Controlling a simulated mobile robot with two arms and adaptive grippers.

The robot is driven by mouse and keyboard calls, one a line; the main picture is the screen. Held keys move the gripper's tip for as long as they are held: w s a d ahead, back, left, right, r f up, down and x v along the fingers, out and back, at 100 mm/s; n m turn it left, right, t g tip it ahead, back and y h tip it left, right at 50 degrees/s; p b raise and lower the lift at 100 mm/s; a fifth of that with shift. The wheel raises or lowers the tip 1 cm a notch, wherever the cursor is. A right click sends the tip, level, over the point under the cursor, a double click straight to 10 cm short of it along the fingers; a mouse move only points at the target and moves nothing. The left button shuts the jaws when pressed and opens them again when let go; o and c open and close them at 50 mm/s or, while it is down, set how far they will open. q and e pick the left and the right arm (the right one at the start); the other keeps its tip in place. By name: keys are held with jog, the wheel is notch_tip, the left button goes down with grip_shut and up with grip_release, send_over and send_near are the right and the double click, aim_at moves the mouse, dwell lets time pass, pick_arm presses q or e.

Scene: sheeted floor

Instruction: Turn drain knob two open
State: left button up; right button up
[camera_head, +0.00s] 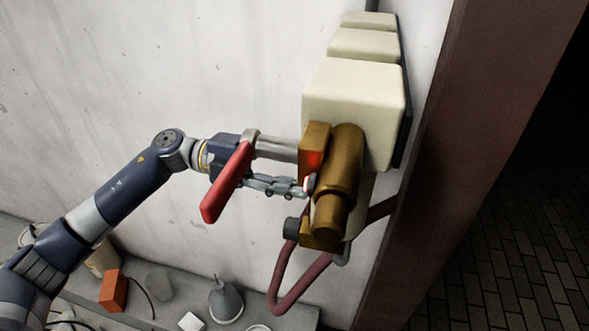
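A brass valve body (341,165) is mounted below cream boxes on the wall. A small knob (310,183) with red and white on it sits at its left side. A second, dark knob (291,225) sticks out lower on the left. The task's name for each knob is not readable. My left gripper (303,188) reaches in from the left, with its fingertips at the red and white knob. The fingers look close together, but their gap and any grip on the knob cannot be made out. My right gripper is not in view.
A red lever (226,183) on a grey pipe (276,147) lies close by my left wrist. A dark red hose (296,287) loops below the valve. A brown post (429,180) stands right. A ledge below holds an orange block (113,291) and a grey funnel-shaped thing (225,301).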

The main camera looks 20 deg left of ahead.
pick_arm(q)
jog(key=shift+a, duration=0.1)
jog(key=a, duration=1.2)
jog(key=shift+d, duration=0.1)
